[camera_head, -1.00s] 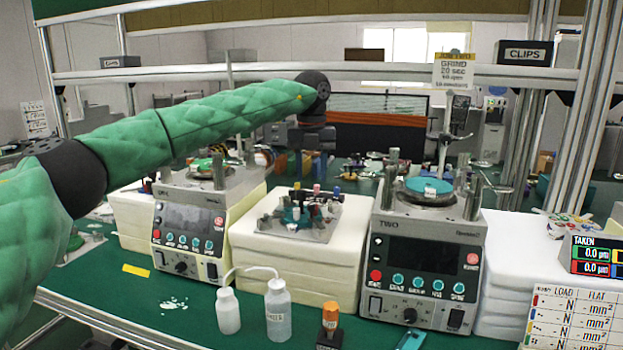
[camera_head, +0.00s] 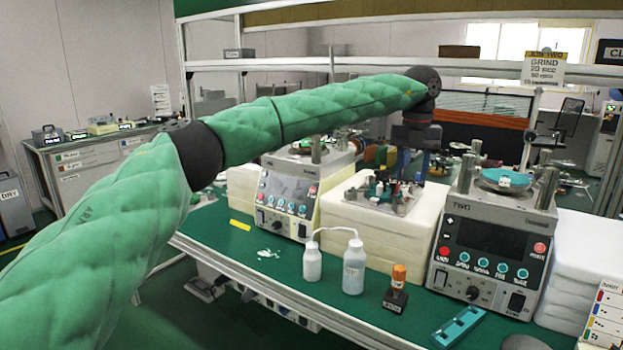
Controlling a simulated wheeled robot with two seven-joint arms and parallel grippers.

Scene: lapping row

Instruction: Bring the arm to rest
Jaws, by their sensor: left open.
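My left arm, in a green quilted sleeve, comes in from the left and stretches across the middle of the head view. My left gripper (camera_head: 412,168) hangs down from the dark wrist, jaws open, with nothing seen between them. In the picture it overlaps the far side of a metal fixture plate (camera_head: 372,204) with several small coloured parts. I cannot tell how far above or behind the plate it is. My right gripper is out of view.
Machine TWO (camera_head: 497,246) stands right of the fixture; another machine (camera_head: 286,196) stands left, partly behind my arm. A rail crosses above.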

